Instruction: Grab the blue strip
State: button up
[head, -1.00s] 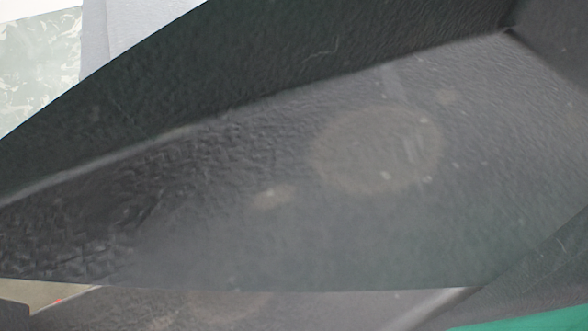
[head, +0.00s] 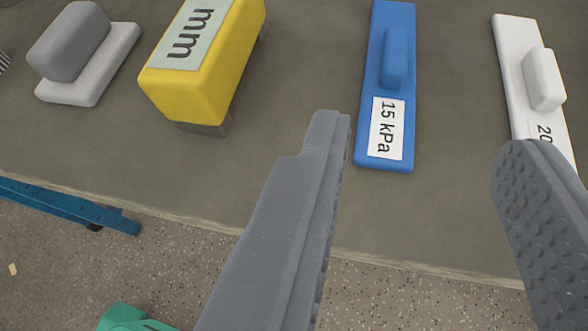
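The blue strip (head: 370,128) lies flat on the grey-brown surface in the head view. It has a raised blue grip block on its upper part and a white label reading "15 kPa" near its lower end. My gripper (head: 420,135) is open, with one grey finger on each side of the picture's right half. The strip's lower end shows between the fingers, close beside the left fingertip; I cannot tell the height gap. Nothing is held between the fingers.
A white strip (head: 517,70) lies at right, partly hidden by the right finger. A yellow block (head: 215,75) labelled "mm" and a grey block on a light base (head: 105,75) lie left. The surface's front edge drops to speckled floor (head: 190,260), with a blue beam (head: 65,205).

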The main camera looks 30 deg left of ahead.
jog(key=f, duration=0.1)
jog(key=b, duration=0.1)
send_near(397, 55)
jog(key=w, duration=0.1)
jog(key=w+f, duration=0.2)
jog(key=shift+a+y, duration=0.25)
jog(key=shift+y, duration=0.05)
jog(key=shift+d+r+b+x, duration=0.1)
jog(key=shift+b+x, duration=0.3)
jog(key=shift+x, duration=1.05)
jog(key=shift+d+r+b+x, duration=0.15)
jog(key=shift+b+x, duration=0.25)
jog(key=shift+x, duration=1)
jog(key=shift+w, duration=0.15)
jog(key=c, duration=0.7)
